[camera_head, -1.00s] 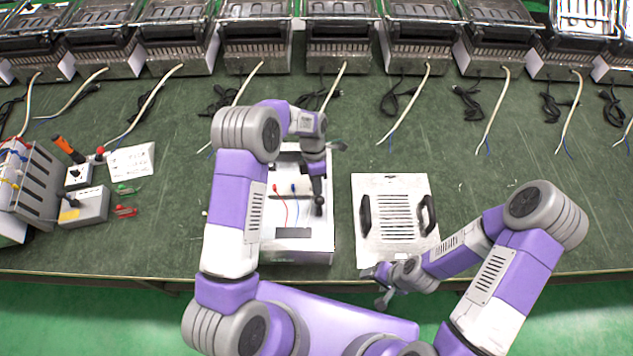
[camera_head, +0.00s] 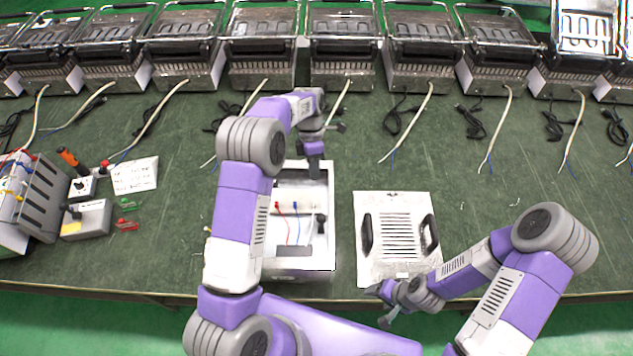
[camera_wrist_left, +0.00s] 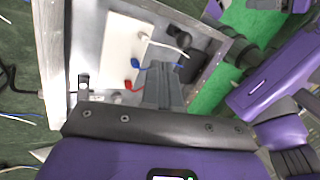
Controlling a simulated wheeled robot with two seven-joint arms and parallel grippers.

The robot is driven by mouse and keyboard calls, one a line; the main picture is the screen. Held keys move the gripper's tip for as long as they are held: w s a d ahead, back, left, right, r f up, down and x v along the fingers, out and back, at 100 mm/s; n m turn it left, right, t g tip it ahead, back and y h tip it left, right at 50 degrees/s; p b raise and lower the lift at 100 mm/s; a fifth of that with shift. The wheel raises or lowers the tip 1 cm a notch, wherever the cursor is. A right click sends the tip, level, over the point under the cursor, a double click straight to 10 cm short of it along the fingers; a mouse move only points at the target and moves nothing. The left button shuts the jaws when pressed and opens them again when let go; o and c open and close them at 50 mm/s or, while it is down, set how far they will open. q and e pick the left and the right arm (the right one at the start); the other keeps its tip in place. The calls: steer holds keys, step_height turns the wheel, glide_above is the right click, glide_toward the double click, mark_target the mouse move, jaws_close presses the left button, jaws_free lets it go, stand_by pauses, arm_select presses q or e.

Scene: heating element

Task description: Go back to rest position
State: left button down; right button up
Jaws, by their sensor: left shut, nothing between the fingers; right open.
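My left gripper (camera_head: 316,172) is shut and empty. In the head view it hangs over the far right part of an open white box (camera_head: 322,250). The left wrist view also shows the shut left gripper (camera_wrist_left: 163,95) above the box (camera_wrist_left: 52,70), with red and blue wire ends and a white plate inside. My right gripper (camera_head: 385,304) is at the table's front edge, just in front of a white panel (camera_head: 377,275) with slots and two black handles. Its fingers are small in the head view and apart from the panel.
Several grill-like appliances (camera_head: 345,50) with loose cables line the back of the green table (camera_head: 465,175). At the left stand a grey rack (camera_head: 40,205), a small grey box (camera_head: 86,220), a white card (camera_head: 134,175) and red and green clips. The table right of the panel is mostly clear.

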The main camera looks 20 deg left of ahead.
arm_select(q)
steer(key=shift+w+a+r, duration=0.1)
steer(key=shift+w+r, duration=0.05)
steer(key=shift+r, duration=0.45)
